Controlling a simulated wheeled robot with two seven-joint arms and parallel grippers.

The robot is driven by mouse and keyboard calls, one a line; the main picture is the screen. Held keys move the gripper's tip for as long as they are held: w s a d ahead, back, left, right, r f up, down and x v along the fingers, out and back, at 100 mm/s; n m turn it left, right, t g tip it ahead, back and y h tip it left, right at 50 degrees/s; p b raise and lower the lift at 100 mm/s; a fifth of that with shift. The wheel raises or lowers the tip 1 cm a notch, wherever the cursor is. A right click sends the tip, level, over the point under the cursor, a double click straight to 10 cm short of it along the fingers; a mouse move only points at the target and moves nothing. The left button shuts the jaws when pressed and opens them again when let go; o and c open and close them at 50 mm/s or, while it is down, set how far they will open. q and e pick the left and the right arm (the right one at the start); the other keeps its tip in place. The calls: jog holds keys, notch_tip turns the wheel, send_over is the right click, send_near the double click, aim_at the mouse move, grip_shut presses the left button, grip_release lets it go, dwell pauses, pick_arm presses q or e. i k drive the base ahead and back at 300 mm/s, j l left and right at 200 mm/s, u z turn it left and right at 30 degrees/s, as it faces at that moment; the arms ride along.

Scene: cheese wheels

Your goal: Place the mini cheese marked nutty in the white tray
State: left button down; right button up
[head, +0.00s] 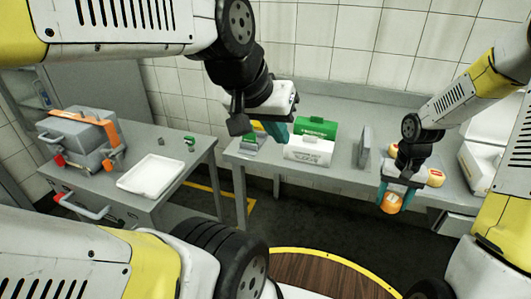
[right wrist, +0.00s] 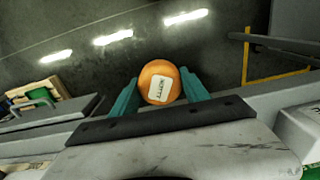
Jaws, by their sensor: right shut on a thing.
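My right gripper (head: 396,198) is shut on an orange mini cheese (head: 391,204), held at the front of the right-hand counter. In the right wrist view the round cheese (right wrist: 160,82) sits between the teal fingers (right wrist: 160,92). Its white label carries small sideways dark lettering that appears to read nutty. The white tray (head: 152,175) lies empty on the left table, far to the left of the cheese. My left gripper (head: 279,132) hangs near the left end of the counter, by the boxes; its finger gap is unclear.
A green box (head: 316,127) and a white box (head: 309,151) stand on the counter (head: 345,172), with a grey upright plate (head: 365,146) to their right. Another cheese (head: 435,178) sits beside my right gripper. A grey machine (head: 75,140) stands left of the tray. A floor gap separates both tables.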

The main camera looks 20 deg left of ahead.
aim_at(154, 177)
jog(key=u, duration=0.4)
jog(key=j+u, duration=0.1)
jog(key=u, duration=0.3)
jog(key=i+u, duration=0.1)
jog(key=u, duration=0.75)
jog(key=i+j, duration=0.05)
jog(key=i, duration=0.05)
